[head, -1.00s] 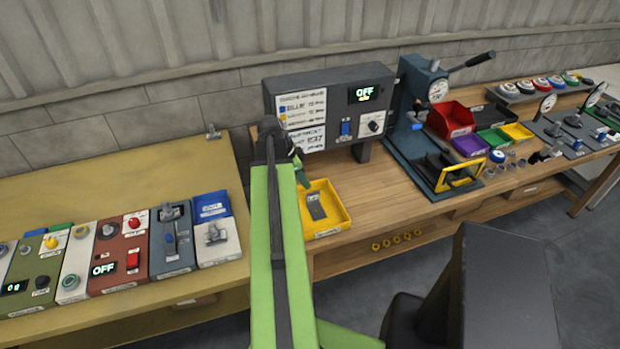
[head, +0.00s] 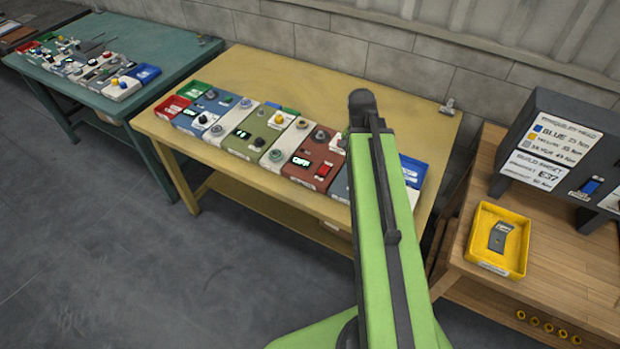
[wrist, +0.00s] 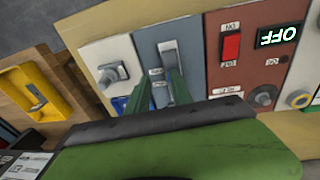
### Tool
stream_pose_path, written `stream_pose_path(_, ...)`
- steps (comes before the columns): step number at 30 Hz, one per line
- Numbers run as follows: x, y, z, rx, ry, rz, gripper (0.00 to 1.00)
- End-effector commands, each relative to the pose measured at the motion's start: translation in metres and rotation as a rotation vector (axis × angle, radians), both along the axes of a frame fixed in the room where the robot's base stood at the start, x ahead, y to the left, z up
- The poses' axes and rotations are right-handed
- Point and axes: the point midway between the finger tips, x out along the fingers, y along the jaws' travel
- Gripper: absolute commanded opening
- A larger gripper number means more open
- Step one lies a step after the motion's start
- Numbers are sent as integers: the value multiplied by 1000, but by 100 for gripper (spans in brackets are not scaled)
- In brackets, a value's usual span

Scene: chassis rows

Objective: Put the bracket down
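The grey metal bracket (head: 501,237) lies in the yellow tray (head: 481,258) on the wooden bench, at the right of the head view. The tray (wrist: 55,75) and bracket (wrist: 36,93) also show at the left edge of the wrist view. My gripper (wrist: 160,88) is open, with a gap between its two green fingers and nothing held. It hangs over the blue-grey module (wrist: 150,42) on the tan bench, well apart from the tray. In the head view my arm hides the gripper.
A row of modules, including a red-brown one (head: 313,171) and a green one (head: 252,140), stands on the tan bench (head: 300,75). A dark display unit (head: 560,125) stands behind the tray. A teal bench (head: 165,65) is at far left. Grey floor (head: 110,240) is clear in front.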

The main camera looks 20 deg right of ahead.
Motion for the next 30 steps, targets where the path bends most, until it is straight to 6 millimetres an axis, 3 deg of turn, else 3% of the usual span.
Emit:
stream_pose_path(1, 13, 55, -1, 30, 8, 185, 27)
stream_pose_path(3, 25, 120, -2, 70, 18, 429, 27)
stream_pose_path(6, 28, 189, -2, 110, 29, 693, 27)
stream_pose_path(9, 26, 229, -2, 135, 34, 845, 27)
stream_pose_path(13, 25, 245, -2, 144, 36, 905, 27)
stream_pose_path(30, 26, 243, -2, 143, 36, 898, 27)
